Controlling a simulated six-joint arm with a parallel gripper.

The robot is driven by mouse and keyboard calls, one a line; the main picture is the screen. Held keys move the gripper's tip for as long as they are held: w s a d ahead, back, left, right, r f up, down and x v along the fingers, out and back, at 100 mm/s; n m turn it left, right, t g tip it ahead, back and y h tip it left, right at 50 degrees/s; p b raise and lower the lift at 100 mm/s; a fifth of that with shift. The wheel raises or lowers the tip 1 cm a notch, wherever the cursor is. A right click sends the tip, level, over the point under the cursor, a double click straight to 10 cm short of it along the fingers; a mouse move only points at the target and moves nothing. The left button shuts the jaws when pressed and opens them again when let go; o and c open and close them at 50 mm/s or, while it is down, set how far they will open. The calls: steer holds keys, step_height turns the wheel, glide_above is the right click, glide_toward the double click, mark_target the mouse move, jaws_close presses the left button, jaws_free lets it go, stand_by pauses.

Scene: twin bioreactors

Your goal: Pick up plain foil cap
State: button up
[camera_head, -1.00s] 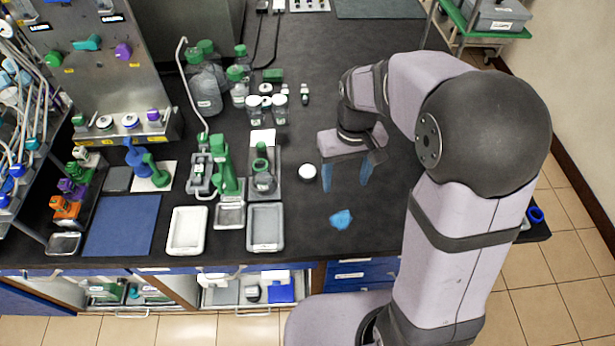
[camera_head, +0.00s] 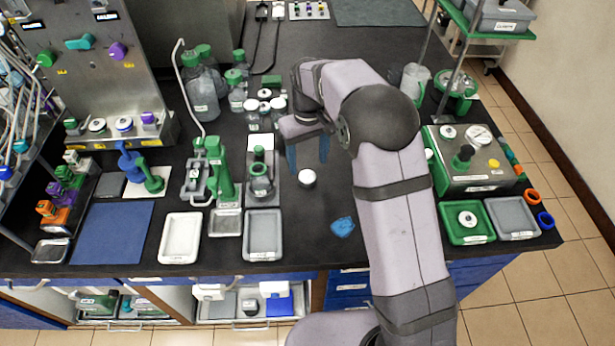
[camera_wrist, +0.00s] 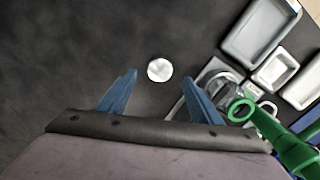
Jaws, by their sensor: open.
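A small round silvery-white cap (camera_head: 307,178), which looks like the plain foil cap, lies on the dark bench top. In the wrist view the cap (camera_wrist: 160,69) shows whole and bright, ahead of and between the two blue fingertips. My gripper (camera_head: 308,164) is open and empty, with its blue fingers pointing down just behind the cap in the head view. It also shows in the wrist view (camera_wrist: 158,77), with the fingers spread wider than the cap. The fingers appear above the bench and apart from the cap; the exact height is hard to tell.
A crumpled blue piece (camera_head: 342,227) lies in front of the cap. A grey tray (camera_head: 263,252) and a green clamp-like device (camera_head: 222,170) stand to the left. Bottles and jars stand behind. A green tray (camera_head: 452,236) is at the right. Bench around the cap is clear.

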mark_target(307, 176)
steer(key=shift+w+f+p, duration=0.1)
steer(key=shift+f+p, duration=1.1)
steer(key=shift+f, duration=1.75)
steer(key=c, duration=1.1)
steer(key=shift+r, duration=0.1)
